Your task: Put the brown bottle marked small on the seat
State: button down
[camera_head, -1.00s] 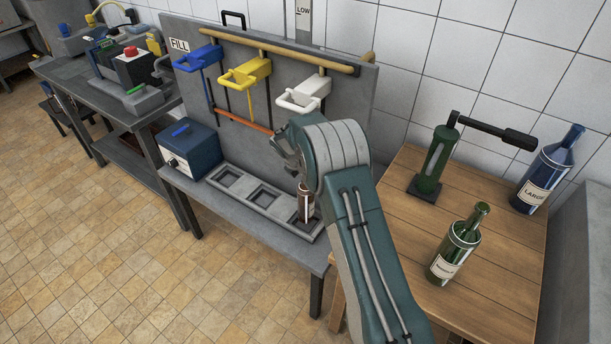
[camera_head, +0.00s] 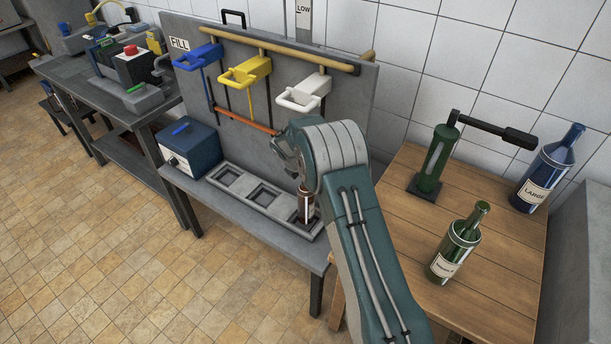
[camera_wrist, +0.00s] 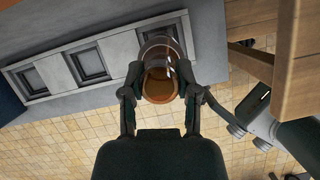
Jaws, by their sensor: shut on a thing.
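The brown bottle (camera_head: 305,206) is upright at the rightmost square seat (camera_head: 291,220) of the grey seat strip, under the white handle. I cannot tell whether its base touches the seat floor. Its label is too small to read. My gripper (camera_head: 297,172) is above it, with its fingers shut on the bottle's upper part. In the wrist view, the bottle (camera_wrist: 160,84) is seen from above between the two fingertips of my gripper (camera_wrist: 160,92), and it hides the seat beneath.
Two other square seats to the left are empty. Blue, yellow and white handles (camera_head: 305,94) hang above on the grey panel. A blue box (camera_head: 188,150) stands at left. The wooden table (camera_head: 480,290) holds a green bottle (camera_head: 455,245), a blue bottle (camera_head: 547,172) and a lever device (camera_head: 431,165).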

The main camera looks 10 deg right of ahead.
jog(key=shift+f, duration=1.1)
dwell(0.5)
jog(key=shift+c, duration=1.3)
grip_release()
jog(key=s+a, duration=0.7)
jog(key=a, duration=0.3)
jog(key=shift+a+r, duration=0.25)
jog(key=shift+r, duration=0.2)
